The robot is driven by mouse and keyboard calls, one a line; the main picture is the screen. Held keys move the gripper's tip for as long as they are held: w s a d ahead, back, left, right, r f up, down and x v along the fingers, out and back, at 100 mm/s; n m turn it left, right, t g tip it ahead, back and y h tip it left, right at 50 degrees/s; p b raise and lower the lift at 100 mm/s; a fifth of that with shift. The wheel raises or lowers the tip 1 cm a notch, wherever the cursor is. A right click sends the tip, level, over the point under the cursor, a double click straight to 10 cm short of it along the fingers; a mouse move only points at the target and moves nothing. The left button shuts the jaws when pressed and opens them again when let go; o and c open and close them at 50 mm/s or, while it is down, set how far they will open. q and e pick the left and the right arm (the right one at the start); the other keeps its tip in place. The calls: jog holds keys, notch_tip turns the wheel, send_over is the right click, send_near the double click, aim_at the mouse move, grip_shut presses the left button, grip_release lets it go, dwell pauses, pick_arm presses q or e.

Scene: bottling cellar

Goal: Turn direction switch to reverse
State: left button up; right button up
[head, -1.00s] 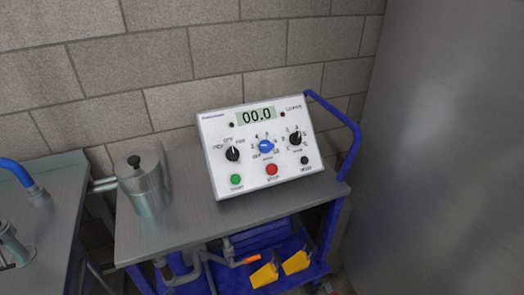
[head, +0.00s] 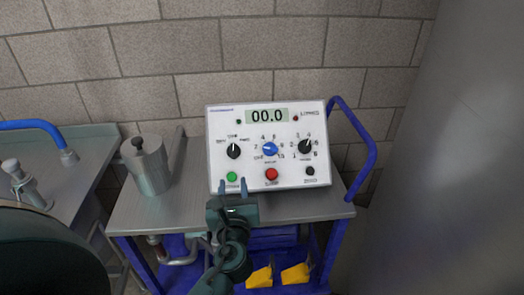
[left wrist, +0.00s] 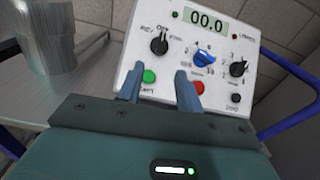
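The white control box (head: 222,120) stands on the cart top with its sloped panel facing me. The direction switch is the black knob (head: 233,151) at the panel's left, marked REV, OFF and FWD; its white mark points up, toward OFF. The knob also shows in the left wrist view (left wrist: 159,45), clear of the fingers. My left gripper (head: 233,185) is open and empty, in front of the panel's lower left part, below the knob. In the left wrist view its fingers (left wrist: 159,86) are apart, near the green button (left wrist: 149,76). My right gripper is not in view.
A blue knob (head: 270,149), another black knob (head: 305,146) and a red button (head: 271,174) share the panel. A metal canister (head: 148,168) stands left of the box. The cart's blue handle (head: 372,150) is at right. A brick wall (head: 290,40) is close behind.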

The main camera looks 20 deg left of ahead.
aim_at(233, 148)
pick_arm(q)
jog(key=shift+m, duration=0.3)
jog(key=x, duration=0.9)
jog(key=r+p+x, duration=0.1)
jog(key=x, duration=0.3)
jog(key=shift+w, duration=0.3)
jog(key=shift+c, duration=0.4)
grip_shut()
